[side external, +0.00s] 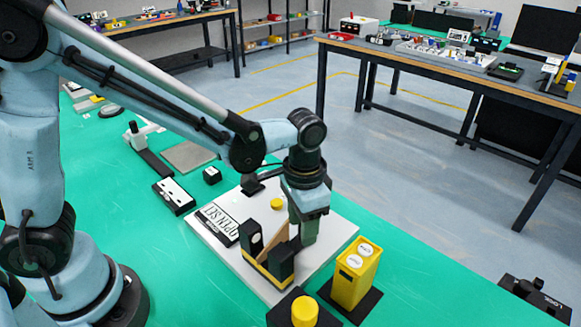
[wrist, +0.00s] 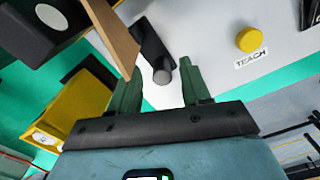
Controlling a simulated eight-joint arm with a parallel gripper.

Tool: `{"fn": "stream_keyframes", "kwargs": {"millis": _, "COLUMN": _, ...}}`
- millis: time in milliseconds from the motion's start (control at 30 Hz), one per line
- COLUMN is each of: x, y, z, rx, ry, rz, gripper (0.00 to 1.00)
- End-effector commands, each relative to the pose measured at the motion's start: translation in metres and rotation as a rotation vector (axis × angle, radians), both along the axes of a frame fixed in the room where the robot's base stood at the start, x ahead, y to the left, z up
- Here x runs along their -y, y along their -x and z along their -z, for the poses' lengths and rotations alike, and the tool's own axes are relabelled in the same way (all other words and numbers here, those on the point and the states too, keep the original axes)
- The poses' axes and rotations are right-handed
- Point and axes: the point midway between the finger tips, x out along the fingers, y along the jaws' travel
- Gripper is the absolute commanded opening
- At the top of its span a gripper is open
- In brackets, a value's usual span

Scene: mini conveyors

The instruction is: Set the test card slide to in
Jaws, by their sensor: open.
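A white plate (side external: 230,255) carries two black blocks with round light faces; one block (side external: 282,262) is nearest the side camera. A tan, wood-coloured card (side external: 273,240) stands tilted between them, and also shows in the wrist view (wrist: 112,35). In the wrist view a black bar (wrist: 150,42) with a grey round knob (wrist: 162,70) lies beside the card; I take it as the slide, but its position is unclear. My gripper (side external: 308,238) points down beside the blocks. Its green fingers (wrist: 160,85) are open, with the knob appearing between their tips. Contact cannot be told.
A yellow button (side external: 277,203), marked TEACH in the wrist view, sits on the plate. A yellow box (side external: 357,272) stands close at the right, with another yellow button (side external: 305,312) in front.

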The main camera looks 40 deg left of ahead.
Motion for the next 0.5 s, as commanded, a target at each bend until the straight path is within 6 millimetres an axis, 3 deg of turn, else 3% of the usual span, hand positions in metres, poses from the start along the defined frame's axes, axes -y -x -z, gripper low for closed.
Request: {"fn": "stream_keyframes", "kwargs": {"millis": 500, "x": 0.000, "y": 0.001, "z": -0.083, "rx": -0.001, "ry": 0.001, "rz": 0.000, "gripper": 0.47}}
